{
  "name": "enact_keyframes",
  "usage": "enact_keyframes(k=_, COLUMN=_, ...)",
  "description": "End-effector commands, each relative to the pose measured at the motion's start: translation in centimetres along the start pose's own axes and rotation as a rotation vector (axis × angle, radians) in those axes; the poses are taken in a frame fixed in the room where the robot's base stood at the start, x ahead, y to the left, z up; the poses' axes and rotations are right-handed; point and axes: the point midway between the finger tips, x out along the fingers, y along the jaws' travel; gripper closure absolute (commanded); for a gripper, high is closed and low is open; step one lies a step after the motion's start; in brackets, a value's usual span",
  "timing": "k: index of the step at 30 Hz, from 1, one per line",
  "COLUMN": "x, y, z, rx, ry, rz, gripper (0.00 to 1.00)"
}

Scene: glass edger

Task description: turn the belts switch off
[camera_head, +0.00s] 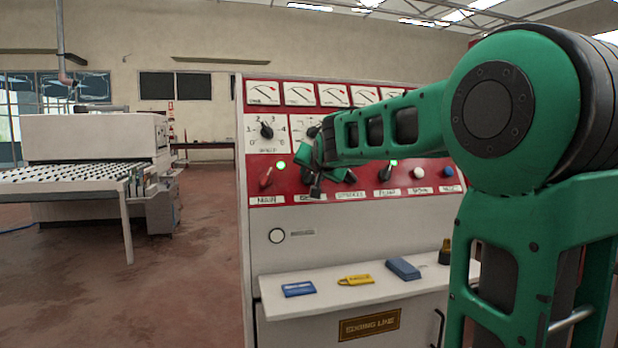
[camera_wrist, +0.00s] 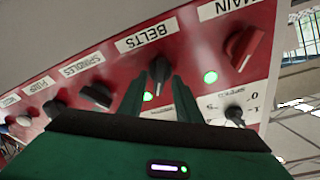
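The belts switch (camera_wrist: 160,68) is a dark knob below the BELTS label (camera_wrist: 144,37) in the wrist view. A lit green lamp (camera_wrist: 148,97) shows beside it. My gripper (camera_wrist: 160,76) reaches toward the panel with its two dark green fingers apart, one on each side of the knob. I cannot tell whether the fingertips touch it. In the head view my gripper (camera_head: 316,188) is at the red panel and hides the belts switch.
The red main switch (camera_wrist: 241,47) and the dark spindles switch (camera_wrist: 97,96) flank the belts switch. Dials (camera_head: 263,132) and meters sit above. A ledge (camera_head: 335,298) below holds a blue block (camera_head: 403,268) and a yellow tag (camera_head: 356,280). A roller conveyor (camera_head: 75,180) stands left, with open floor between.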

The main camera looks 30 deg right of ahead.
Motion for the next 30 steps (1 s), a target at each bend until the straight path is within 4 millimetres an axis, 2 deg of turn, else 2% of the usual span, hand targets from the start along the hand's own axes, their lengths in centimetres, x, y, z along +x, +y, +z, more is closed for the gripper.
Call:
enact_keyframes(k=3, x=-0.02, y=0.01, z=-0.01, rx=0.000, ry=0.000, rz=0.000, gripper=0.69)
enact_keyframes(k=7, x=-0.03, y=0.02, z=-0.01, rx=0.000, ry=0.000, rz=0.000, gripper=1.00)
enact_keyframes(k=20, x=-0.05, y=0.05, z=-0.05, rx=-0.049, ry=0.001, rz=-0.008, gripper=1.00)
enact_keyframes(k=30, x=-0.06, y=0.03, z=-0.05, rx=-0.283, ry=0.001, rz=-0.053, gripper=1.00)
